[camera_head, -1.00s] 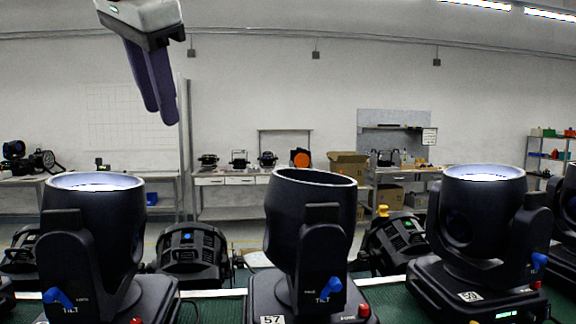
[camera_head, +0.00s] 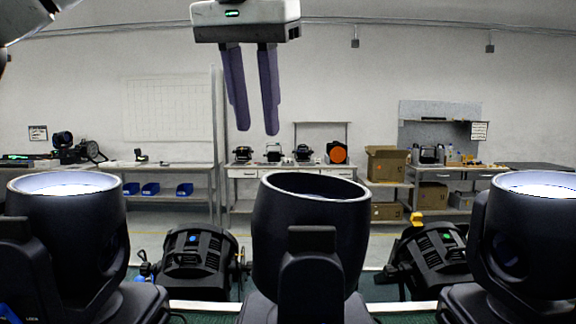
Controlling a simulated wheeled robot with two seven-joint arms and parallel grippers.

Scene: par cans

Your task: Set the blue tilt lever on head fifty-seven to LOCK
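The middle moving head (camera_head: 308,225) is a black can with an open top; it carried the 57 label in the earlier frame. Its blue tilt lever and label are now below the picture's lower edge, so the lever's position cannot be seen. My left gripper (camera_head: 256,131) hangs at the top centre, its two purple fingers pointing down and apart with nothing between them. It is above and slightly left of the middle head's rim, touching nothing. My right gripper is not in view.
Neighbouring lit heads stand at left (camera_head: 70,225) and right (camera_head: 535,230). Part of a blue lever (camera_head: 8,313) shows at the lower left. Low black lamps (camera_head: 195,262) (camera_head: 440,255) lie behind the gaps. Benches with boxes (camera_head: 388,165) line the back wall. The air around the gripper is clear.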

